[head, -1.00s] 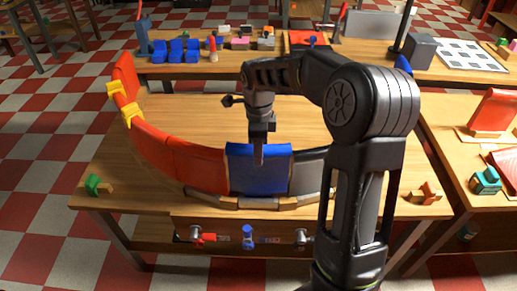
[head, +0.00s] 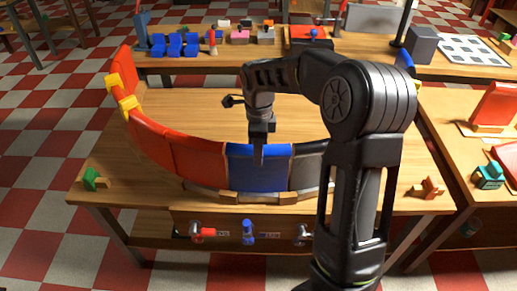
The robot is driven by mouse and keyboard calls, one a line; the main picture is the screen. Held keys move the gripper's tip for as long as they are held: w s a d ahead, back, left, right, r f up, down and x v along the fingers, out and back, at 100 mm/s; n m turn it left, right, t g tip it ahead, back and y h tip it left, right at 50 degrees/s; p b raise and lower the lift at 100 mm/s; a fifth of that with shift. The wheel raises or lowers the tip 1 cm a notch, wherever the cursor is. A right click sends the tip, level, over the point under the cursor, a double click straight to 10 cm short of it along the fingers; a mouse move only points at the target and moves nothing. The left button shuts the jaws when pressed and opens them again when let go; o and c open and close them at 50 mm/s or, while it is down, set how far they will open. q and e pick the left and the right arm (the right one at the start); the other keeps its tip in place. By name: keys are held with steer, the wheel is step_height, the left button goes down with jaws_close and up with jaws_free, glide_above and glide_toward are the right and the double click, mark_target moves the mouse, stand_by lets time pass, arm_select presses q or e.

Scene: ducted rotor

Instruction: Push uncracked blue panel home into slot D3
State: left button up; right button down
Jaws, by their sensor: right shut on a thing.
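The blue panel (head: 258,174) stands upright in the curved ring wall on the near side of the table. Red panels (head: 200,163) stand to its left and a grey panel (head: 304,170) to its right. Its faces look about level with these neighbours. My right gripper (head: 259,157) is shut on the panel's top edge from above. The slot under the panel is hidden, so I cannot tell how deep it sits. No crack shows on its visible face. My left gripper is not in view.
Yellow clamps (head: 122,94) hold red panels at the ring's left. Tan blocks (head: 286,198) line the ring's near foot. A green piece (head: 95,179) and an orange piece (head: 428,188) lie on the table. My right arm hides the ring's right side.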

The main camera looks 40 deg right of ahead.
steer(key=c, duration=0.7)
jaws_free()
step_height(320, 180, up, 8)
steer(key=shift+f+b, duration=0.1)
steer(key=shift+b, duration=0.2)
